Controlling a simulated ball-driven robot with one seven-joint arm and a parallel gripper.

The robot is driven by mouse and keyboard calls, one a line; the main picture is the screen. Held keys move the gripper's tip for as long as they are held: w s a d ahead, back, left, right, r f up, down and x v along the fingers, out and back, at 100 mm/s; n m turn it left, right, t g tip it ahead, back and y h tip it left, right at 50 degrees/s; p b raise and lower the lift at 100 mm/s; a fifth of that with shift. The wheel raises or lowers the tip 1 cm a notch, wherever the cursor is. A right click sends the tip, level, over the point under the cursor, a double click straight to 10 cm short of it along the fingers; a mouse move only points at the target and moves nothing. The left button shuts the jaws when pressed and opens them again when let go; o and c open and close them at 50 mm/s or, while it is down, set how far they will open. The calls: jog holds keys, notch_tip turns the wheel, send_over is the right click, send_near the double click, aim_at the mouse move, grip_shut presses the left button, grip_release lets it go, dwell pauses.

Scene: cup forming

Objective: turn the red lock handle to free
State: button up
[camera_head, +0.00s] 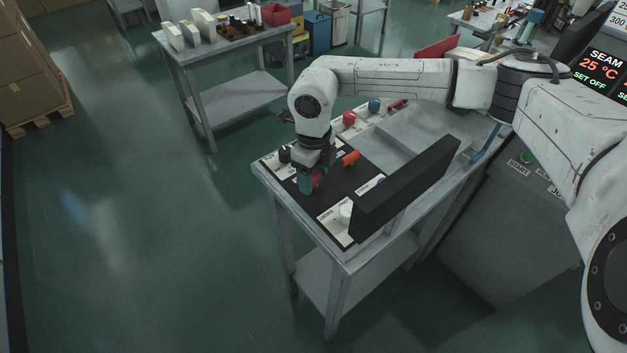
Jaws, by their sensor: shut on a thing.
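The red lock handle (316,181) is on the black panel (288,186) on the workbench. Only a small red part of it shows between and beside my fingers. My gripper (309,185) points down at the panel and is shut on the red handle. My wrist and fingers hide most of the handle, so I cannot tell its angle or any markings beneath it.
An orange handle (350,158) is close right of my gripper. A white knob (346,212) is in front, beside a tall dark board (408,188). A red knob (349,118) and a blue knob (374,105) are behind.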

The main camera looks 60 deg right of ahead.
aim_at(314, 177)
jog(key=n+b, duration=0.3)
jog(key=b, duration=0.1)
jog(key=shift+f+n, duration=0.2)
jog(key=shift+n, duration=0.2)
jog(key=n+b, duration=0.3)
jog(key=shift+n, duration=0.3)
jog(key=n+b, duration=0.2)
jog(key=n, duration=0.1)
jog(key=shift+r+n+b, duration=0.1)
jog(key=shift+n+b, duration=0.2)
jog(key=shift+r+n+b, duration=0.15)
jog(key=shift+n+b, duration=0.65)
jog(key=shift+n, duration=0.8)
jog(key=o, duration=1.1)
jog(key=shift+c, duration=0.2)
jog(key=shift+r, duration=0.1)
notch_tip(314, 177, up, 11)
jog(key=shift+f+b, duration=0.2)
jog(key=shift+b, duration=0.25)
